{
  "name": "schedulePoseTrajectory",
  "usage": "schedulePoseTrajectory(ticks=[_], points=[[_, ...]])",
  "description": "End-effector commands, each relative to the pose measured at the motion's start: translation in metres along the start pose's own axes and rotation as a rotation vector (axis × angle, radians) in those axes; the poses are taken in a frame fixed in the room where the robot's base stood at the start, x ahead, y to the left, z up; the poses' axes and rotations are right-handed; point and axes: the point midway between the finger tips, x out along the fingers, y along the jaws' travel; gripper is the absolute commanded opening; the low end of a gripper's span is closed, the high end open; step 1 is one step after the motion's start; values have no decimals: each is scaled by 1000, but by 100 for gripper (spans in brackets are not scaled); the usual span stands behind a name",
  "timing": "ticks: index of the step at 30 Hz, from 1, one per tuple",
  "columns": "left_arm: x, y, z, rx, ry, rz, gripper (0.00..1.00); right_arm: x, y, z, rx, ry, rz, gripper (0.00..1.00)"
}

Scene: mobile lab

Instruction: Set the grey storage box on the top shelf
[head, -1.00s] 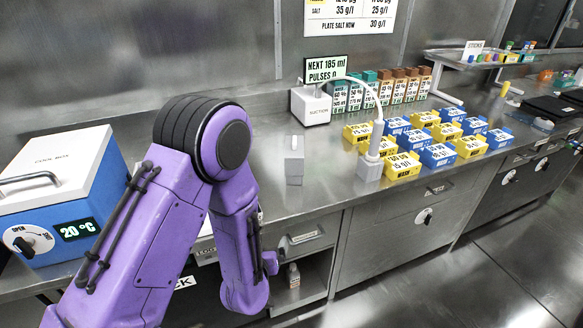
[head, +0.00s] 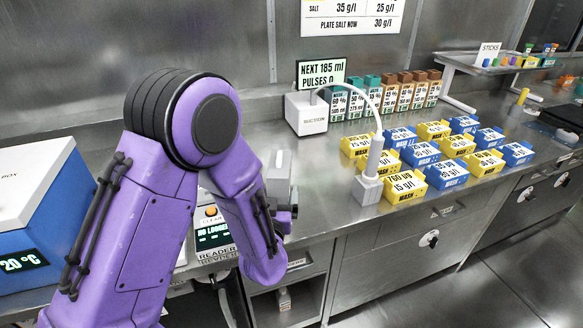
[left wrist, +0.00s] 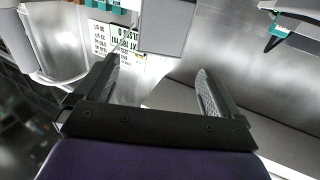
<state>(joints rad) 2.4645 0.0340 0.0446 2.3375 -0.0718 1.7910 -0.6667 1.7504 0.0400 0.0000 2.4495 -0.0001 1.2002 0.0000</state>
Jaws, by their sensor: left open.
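The grey storage box (head: 280,166) is a small pale grey block standing on the steel counter, left of the suction unit. My left gripper (head: 284,208) is just in front of it in the head view, partly hidden behind my purple forearm. In the left wrist view my open fingers (left wrist: 158,68) are empty, and a plain grey block (left wrist: 165,28), likely the box, lies beyond their tips. A raised metal shelf (head: 462,66) with a sticks sign stands at the back right. I cannot tell whether it is the top shelf named. My right gripper is not in view.
Right of the box stand the white suction unit (head: 306,113) with its curved tube and several yellow and blue wash boxes (head: 437,175). A blue cool box (head: 40,220) is at the left.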

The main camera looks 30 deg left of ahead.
Motion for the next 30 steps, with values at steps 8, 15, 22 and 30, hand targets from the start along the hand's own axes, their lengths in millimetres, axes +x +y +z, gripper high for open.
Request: schedulePoseTrajectory(ticks=[8, 15, 22, 30], points=[[35, -1, 0, -3, -1, -2, 97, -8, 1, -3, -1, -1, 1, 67], [67, -2, 4, -1, -2, -2, 97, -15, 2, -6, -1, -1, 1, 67], [103, -3, 10, -1, -2, -2, 97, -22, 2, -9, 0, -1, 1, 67], [105, -2, 10, 0, -2, 0, 87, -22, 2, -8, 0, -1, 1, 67]])
